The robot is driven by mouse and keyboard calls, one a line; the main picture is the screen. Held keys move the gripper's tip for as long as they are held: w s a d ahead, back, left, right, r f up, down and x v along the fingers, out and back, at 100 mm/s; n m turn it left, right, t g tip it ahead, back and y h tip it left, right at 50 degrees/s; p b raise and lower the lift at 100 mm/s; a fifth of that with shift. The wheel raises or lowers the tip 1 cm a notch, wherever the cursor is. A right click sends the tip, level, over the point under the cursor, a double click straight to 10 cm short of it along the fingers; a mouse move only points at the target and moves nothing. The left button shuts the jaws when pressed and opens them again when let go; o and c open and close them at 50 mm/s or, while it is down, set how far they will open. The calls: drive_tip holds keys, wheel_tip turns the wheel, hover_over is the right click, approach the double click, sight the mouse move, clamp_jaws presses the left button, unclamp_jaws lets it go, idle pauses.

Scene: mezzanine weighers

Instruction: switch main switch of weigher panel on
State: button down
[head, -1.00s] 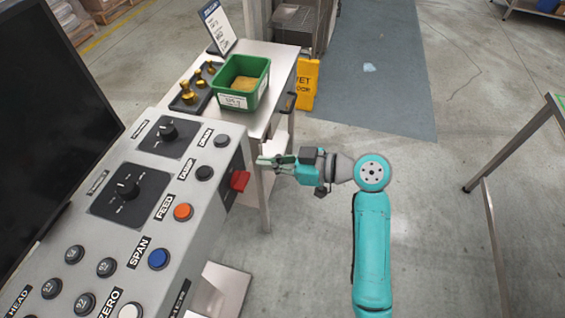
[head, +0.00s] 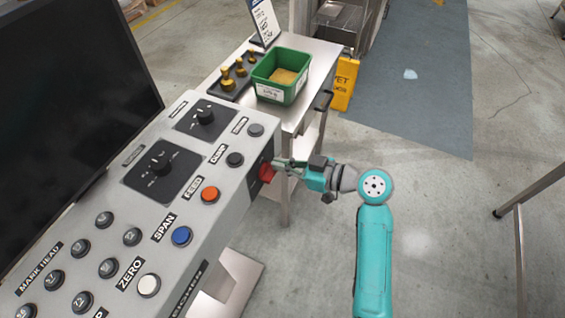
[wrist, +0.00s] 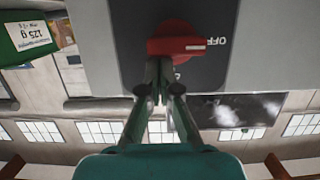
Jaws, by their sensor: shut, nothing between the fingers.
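The weigher panel (head: 225,165) is a sloped grey console with buttons and two black dials. Its main switch is a red rotary handle (head: 266,172) on a dark plate on the panel's right side face. In the wrist view the red handle (wrist: 178,46) lies crosswise, with the word OFF beside it. My gripper (head: 279,164) is shut and empty, with its fingertips right at the handle. In the wrist view the gripper's fingertips (wrist: 160,62) overlap the handle's lower edge; I cannot tell whether they touch it.
A dark monitor (head: 70,100) stands behind the buttons. A steel table (head: 318,65) beyond the panel holds a green bin (head: 268,75) and brass weights (head: 240,68) on a tray. A yellow wet-floor sign (head: 344,84) stands beside it. Floor on the right is mostly clear.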

drive_tip(key=shift+w+d+f+m+g, duration=0.15)
drive_tip(key=shift+w+m+g, duration=0.15)
drive_tip(key=shift+m, duration=0.4)
drive_tip(key=shift+w+f+m+g+y, duration=0.15)
drive_tip(key=shift+f+m+g+y, duration=0.15)
drive_tip(key=shift+m, duration=0.7)
wheel_tip(320, 180, down, 4)
drive_tip(key=m+y, duration=0.1)
drive_tip(key=m, duration=0.2)
drive_tip(key=m+g+y, duration=0.1)
drive_tip(key=m, duration=0.3)
drive_tip(key=m+g+y, duration=0.1)
drive_tip(key=m, duration=0.2)
drive_tip(key=shift+w+r+m, duration=0.1)
drive_tip(key=shift+r+m, duration=0.05)
drive_tip(key=shift+m, duration=0.25)
